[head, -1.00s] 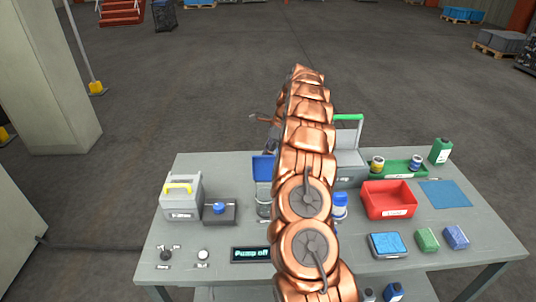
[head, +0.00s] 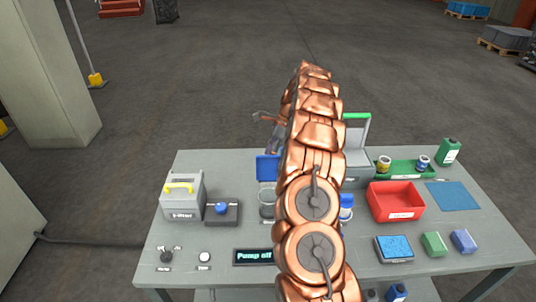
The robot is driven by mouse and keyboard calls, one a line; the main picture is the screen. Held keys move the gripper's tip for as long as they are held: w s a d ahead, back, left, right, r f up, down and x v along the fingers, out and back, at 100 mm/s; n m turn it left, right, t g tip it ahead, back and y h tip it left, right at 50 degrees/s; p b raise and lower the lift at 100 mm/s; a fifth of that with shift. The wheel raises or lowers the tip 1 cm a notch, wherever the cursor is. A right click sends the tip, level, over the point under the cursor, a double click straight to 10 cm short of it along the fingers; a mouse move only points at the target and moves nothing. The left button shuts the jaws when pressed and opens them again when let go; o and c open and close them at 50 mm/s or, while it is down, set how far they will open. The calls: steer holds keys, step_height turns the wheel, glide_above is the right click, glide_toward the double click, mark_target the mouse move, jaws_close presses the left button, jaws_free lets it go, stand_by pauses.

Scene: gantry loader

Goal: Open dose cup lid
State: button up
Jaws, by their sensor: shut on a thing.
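The dose cup (head: 267,203) is a clear grey cup near the middle of the table, just left of my arm. Its blue lid (head: 267,168) stands upright at the cup's back edge, and the cup's rim shows open below it. My gripper (head: 277,140) is at the lid's upper right edge, shut on the lid. My copper arm hides most of the gripper and the exact contact.
A grey box with a yellow handle (head: 181,197) and a blue button (head: 221,209) stand left. A "Pump off" display (head: 254,257) sits in front. Right of my arm are a blue-capped container (head: 346,205), red bin (head: 396,202) and green tray (head: 403,174).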

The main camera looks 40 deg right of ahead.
steer(key=shift+d, duration=0.4)
steer(key=v, duration=0.7)
steer(key=shift+a+r, duration=0.25)
stand_by(0.3)
